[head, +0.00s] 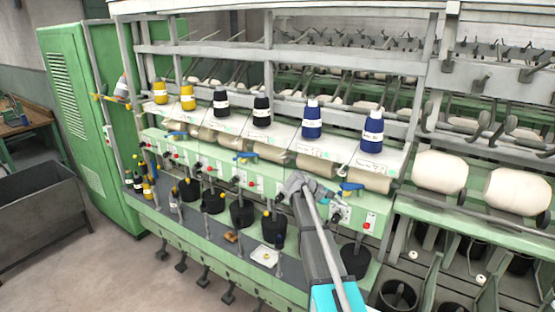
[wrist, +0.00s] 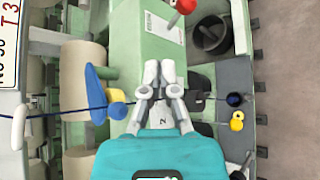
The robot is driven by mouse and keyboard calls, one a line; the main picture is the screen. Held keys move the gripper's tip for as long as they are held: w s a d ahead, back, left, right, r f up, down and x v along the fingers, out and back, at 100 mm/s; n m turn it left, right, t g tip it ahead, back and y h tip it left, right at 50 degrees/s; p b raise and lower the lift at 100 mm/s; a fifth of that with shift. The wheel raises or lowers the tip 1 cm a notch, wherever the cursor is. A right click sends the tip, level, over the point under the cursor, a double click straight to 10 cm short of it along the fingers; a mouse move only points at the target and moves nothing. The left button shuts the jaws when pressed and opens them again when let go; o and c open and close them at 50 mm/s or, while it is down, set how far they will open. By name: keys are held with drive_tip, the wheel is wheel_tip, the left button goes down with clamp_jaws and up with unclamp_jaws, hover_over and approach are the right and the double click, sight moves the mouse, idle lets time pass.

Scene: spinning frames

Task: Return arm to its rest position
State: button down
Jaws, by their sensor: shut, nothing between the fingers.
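My gripper (wrist: 159,72) is shut and empty in the wrist view, its fingertips together over the pale green front of the spinning frame (wrist: 130,30). In the head view my arm rises from the bottom edge, and my gripper (head: 296,182) is in front of the machine's green panel, right of the middle. A blue lever (wrist: 97,95) and a dark thread lie left of the fingers in the wrist view. Whether the fingers touch the machine I cannot tell.
Yellow, black and blue spools (head: 312,120) stand in a row on the white shelf. Dark pots (head: 242,213) and a small white tray (head: 265,256) are on the lower ledge. A green cabinet (head: 85,120) and grey bin (head: 40,205) stand left. Open floor (head: 130,285) lies front left.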

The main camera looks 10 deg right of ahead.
drive_tip(key=s+a+f+m+t+y+b, duration=0.3)
drive_tip(key=s+a+f+y+b, duration=0.9)
drive_tip(key=s+a+f, duration=1.2)
drive_tip(key=shift+s+f+m+b, duration=0.15)
drive_tip(key=shift+f+m+b, duration=0.9)
drive_tip(key=shift+b, duration=1.15)
